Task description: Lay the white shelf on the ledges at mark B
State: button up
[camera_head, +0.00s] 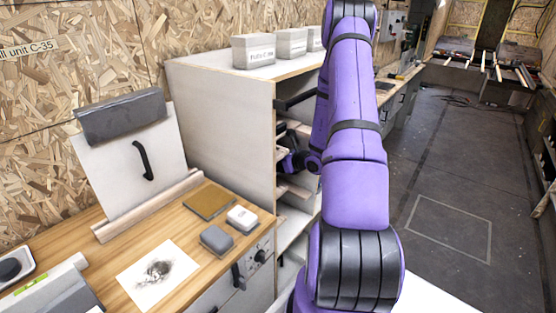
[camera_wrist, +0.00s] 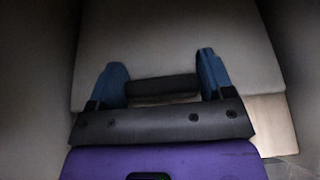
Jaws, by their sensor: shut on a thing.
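In the wrist view, my gripper (camera_wrist: 162,80) has its two blue fingers at either end of a dark bar handle and is shut on it. The handle sits on a pale flat panel, the white shelf (camera_wrist: 165,38), which fills most of the view. A pale wooden ledge (camera_wrist: 272,122) shows past its right edge. In the head view my gripper (camera_head: 291,161) is inside the open-fronted white cabinet (camera_head: 222,125), mostly behind the cabinet side and my arm. Wooden ledges (camera_head: 296,190) show in the opening. I cannot read mark B, nor tell whether the shelf touches the ledges.
White bins (camera_head: 253,51) stand on the cabinet top. A wooden counter (camera_head: 95,275) at left holds small boxes (camera_head: 216,239) and a picture. Another white board with a dark handle (camera_head: 118,178) leans on the wall. The floor (camera_head: 450,160) to the right is mostly clear.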

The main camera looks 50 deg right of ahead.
jog(key=o, duration=1.1)
jog(key=shift+o, duration=0.2)
jog(key=shift+s, duration=0.1)
jog(key=a+v, duration=0.1)
jog(key=v, duration=0.9)
jog(key=shift+s+d+r, duration=0.2)
jog(key=shift+s+d, duration=0.05)
jog(key=shift+d, duration=0.25)
